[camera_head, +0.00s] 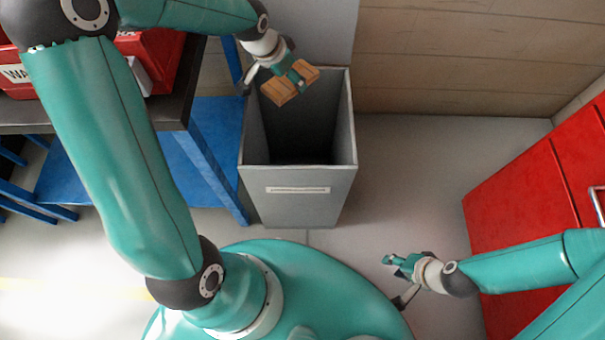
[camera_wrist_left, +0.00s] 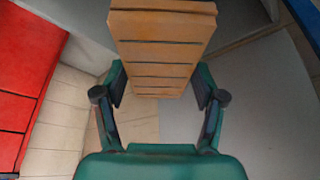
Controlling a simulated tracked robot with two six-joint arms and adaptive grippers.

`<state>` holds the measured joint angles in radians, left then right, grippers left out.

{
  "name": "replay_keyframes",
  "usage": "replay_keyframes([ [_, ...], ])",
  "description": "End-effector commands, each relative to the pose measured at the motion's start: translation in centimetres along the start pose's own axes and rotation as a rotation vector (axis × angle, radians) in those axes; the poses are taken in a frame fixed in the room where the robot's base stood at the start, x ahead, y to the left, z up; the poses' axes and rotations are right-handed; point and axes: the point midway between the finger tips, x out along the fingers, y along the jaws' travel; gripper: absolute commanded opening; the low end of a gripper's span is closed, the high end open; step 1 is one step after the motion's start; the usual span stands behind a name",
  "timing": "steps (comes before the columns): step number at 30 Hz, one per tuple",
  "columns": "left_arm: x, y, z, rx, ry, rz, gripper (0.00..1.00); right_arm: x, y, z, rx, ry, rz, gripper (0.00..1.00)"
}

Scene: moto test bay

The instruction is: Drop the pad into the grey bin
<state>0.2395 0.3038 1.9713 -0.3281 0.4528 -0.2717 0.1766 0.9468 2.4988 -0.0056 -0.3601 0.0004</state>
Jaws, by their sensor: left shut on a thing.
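The pad is an orange-brown block with dark grooves (camera_head: 279,92), and it also fills the upper middle of the left wrist view (camera_wrist_left: 160,48). My left gripper (camera_head: 297,80) is shut on the pad, with one finger on each side of it in the left wrist view (camera_wrist_left: 160,88). It holds the pad over the back part of the grey bin's opening. The grey bin (camera_head: 300,200) is tall, open-topped and dark inside; its floor is hard to see. My right gripper (camera_head: 391,262) is low at the right, away from the bin; its finger gap is unclear.
A dark-topped bench with blue legs (camera_head: 212,150) and red boxes (camera_head: 165,50) stand left of the bin. A red cabinet (camera_head: 530,190) is at the right. Bare grey floor (camera_head: 420,180) lies between bin and cabinet. A tiled wall (camera_head: 460,60) is behind.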

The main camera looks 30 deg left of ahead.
Motion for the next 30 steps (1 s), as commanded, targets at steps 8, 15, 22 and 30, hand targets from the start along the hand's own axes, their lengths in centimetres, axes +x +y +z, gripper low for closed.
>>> replay_keyframes([
  [8, 2.0, -0.1, 0.8, 0.003, 0.001, 0.001, 0.49, 1.6, 0.6, 0.0, 0.000, 0.001, 0.000, 0.40],
  [15, 4.5, -0.1, 1.9, 0.003, 0.000, 0.000, 0.49, 3.5, 1.3, 0.0, 0.000, 0.000, 0.000, 0.40],
  [22, 5.5, -0.1, 2.3, 0.003, 0.002, 0.000, 0.49, 4.2, 1.5, 0.0, 0.000, 0.000, 0.000, 0.40],
  [30, 5.5, 0.0, 2.2, 0.004, 0.001, 0.000, 0.73, 4.1, 1.5, 0.0, 0.000, 0.000, 0.000, 0.40],
])
